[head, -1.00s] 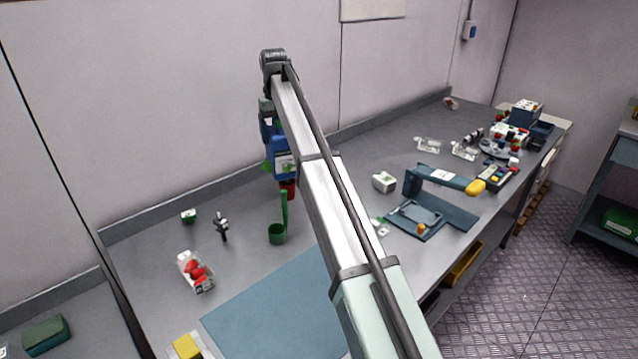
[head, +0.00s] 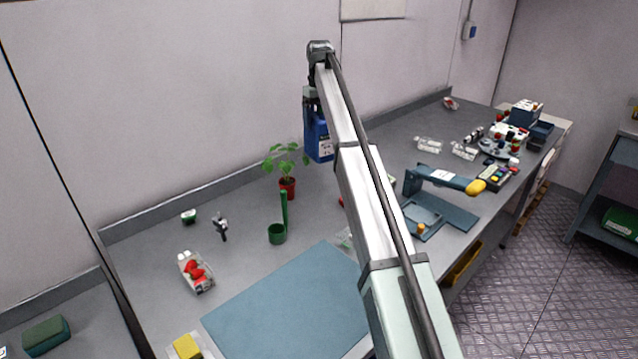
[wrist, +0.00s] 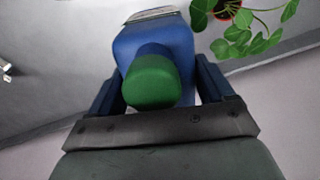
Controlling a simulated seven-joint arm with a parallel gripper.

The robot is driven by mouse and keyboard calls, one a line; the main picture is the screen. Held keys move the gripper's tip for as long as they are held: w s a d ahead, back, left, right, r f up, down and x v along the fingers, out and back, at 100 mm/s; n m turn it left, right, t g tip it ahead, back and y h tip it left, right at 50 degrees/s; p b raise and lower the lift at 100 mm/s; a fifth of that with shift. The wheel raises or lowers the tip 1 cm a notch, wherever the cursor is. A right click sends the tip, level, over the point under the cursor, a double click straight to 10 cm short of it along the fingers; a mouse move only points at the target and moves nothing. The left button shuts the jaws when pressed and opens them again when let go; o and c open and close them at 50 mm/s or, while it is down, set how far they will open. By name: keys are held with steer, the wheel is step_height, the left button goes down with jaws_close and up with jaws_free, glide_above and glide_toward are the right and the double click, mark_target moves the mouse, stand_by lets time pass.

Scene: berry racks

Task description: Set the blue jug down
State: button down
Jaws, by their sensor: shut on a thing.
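The blue jug (head: 319,140) hangs from my gripper (head: 312,98) in the head view, partly hidden behind my arm. It is to the right of the potted plant, and a pale label shows on its side. In the wrist view the jug's blue body (wrist: 163,42) and green cap (wrist: 155,82) sit between the two fingers of my gripper (wrist: 160,88). The gripper is shut on the jug. The jug's base is hidden in the wrist view, and I cannot tell its exact height over the bench.
A plant in a red pot (head: 288,188) stands left of the jug; its leaves (wrist: 245,38) show close by in the wrist view. A blue mat (head: 290,305) lies nearer. A yellow-handled sealer (head: 445,178) is to the right.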

mark_target(319, 146)
steer(key=shift+w+r+n, duration=0.1)
steer(key=shift+w+n, duration=0.05)
steer(key=shift+n, duration=0.95)
steer(key=shift+f, duration=5.15)
jaws_free()
step_height(319, 146, up, 12)
steer(key=shift+r, duration=0.1)
